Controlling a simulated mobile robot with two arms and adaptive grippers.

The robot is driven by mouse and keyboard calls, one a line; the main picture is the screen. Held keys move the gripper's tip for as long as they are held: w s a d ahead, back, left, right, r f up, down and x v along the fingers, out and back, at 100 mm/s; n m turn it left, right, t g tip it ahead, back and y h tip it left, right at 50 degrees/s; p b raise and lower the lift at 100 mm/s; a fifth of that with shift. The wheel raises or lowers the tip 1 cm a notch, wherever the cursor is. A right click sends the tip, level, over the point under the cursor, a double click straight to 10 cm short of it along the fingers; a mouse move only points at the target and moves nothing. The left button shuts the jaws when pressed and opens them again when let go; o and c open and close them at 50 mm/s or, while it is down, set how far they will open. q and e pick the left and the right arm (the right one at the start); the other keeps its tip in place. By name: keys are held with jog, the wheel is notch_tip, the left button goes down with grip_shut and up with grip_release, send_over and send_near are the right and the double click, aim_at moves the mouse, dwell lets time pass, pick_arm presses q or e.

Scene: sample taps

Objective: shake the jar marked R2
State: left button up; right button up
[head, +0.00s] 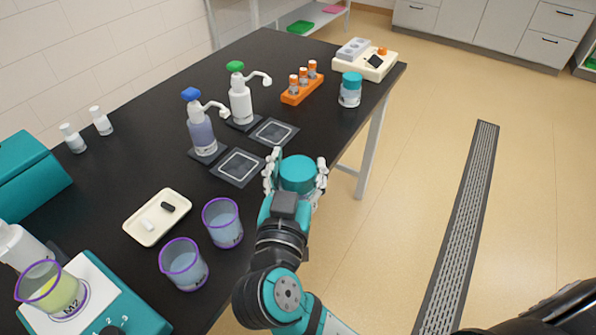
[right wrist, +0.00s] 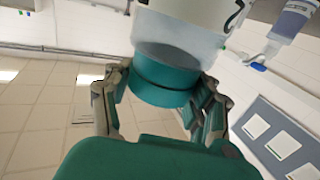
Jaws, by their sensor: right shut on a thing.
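My right gripper (head: 296,180) is shut on a jar with a teal lid (head: 298,173), near the front edge of the black table. In the right wrist view, the fingers (right wrist: 160,100) are around the teal lid (right wrist: 163,78), and the jar's pale body (right wrist: 180,40) with a white label shows above it. Only part of a dark mark on that label shows, so I cannot read it whole. A second jar with a teal lid (head: 350,90) stands upright on the table farther back; its mark is too small to read. My left gripper is not in view.
Two pump bottles, blue-topped (head: 201,125) and green-topped (head: 240,95), stand behind square pads (head: 238,167). An orange rack (head: 302,86) holds small vials. Purple-rimmed beakers (head: 222,222) and a cream tray (head: 157,217) are left of my right arm. Open floor lies right.

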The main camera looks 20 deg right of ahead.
notch_tip(320, 180, up, 4)
jog(key=shift+d+r, duration=0.1)
jog(key=f, duration=0.4)
jog(key=shift+a+f, duration=0.25)
jog(key=shift+r, duration=0.25)
jog(key=r, duration=0.4)
jog(key=shift+d, duration=0.3)
jog(key=f, duration=0.5)
jog(key=shift+a+f, duration=0.25)
jog(key=shift+a, duration=0.05)
jog(key=r, duration=0.4)
jog(key=shift+d+r, duration=0.2)
jog(key=shift+r, duration=0.1)
jog(key=f, duration=0.4)
jog(key=shift+a+f, duration=0.2)
jog(key=shift+f, duration=0.1)
jog(key=shift+d+r, duration=0.1)
jog(key=shift+d, duration=0.1)
jog(key=shift+a, duration=0.1)
